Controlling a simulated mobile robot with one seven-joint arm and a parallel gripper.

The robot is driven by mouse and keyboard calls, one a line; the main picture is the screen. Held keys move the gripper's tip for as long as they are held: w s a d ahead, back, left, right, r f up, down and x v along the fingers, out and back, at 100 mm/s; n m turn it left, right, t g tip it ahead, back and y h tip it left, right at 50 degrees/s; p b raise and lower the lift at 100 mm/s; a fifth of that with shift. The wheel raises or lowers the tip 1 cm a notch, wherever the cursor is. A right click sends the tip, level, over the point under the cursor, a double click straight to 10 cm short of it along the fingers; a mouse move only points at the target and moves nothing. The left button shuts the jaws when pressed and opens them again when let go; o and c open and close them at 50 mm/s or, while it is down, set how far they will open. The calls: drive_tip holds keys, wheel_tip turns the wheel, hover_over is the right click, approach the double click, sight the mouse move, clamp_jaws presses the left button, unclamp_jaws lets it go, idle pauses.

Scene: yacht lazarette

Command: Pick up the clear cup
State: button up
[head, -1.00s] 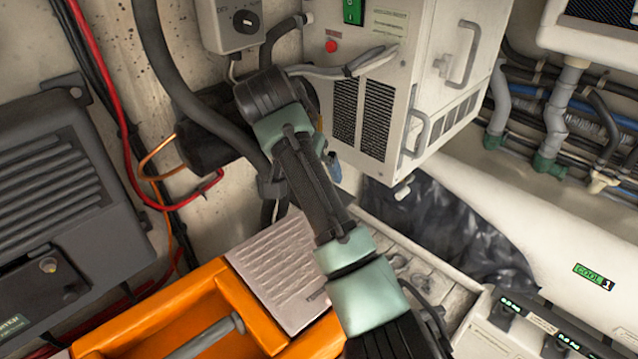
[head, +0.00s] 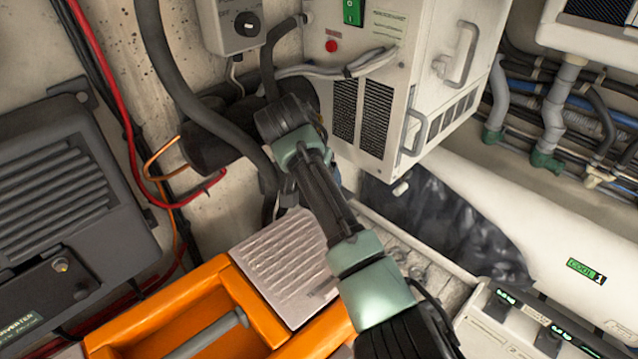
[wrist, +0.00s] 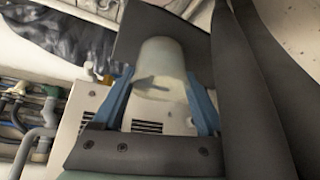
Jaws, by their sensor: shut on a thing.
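In the wrist view the clear cup (wrist: 160,68) is between the two blue fingers of my gripper (wrist: 158,88). The cup is see-through and pale, with its rounded end pointing away from the palm. My gripper is shut on it, one finger against each side. Grey vents and a white casing show through and around it. In the head view my arm covers most of the gripper, and I cannot make out the cup there.
A white cabinet (head: 385,130) with vents and handles stands behind the arm. An orange tool tray (head: 165,305) and a ridged pale panel (head: 280,262) lie below. A grey finned box (head: 60,200) is at left. Hoses and a red cable (head: 112,110) run along the wall.

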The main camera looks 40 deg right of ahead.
drive_tip(key=shift+c, duration=1)
drive_tip(key=shift+r, duration=0.1)
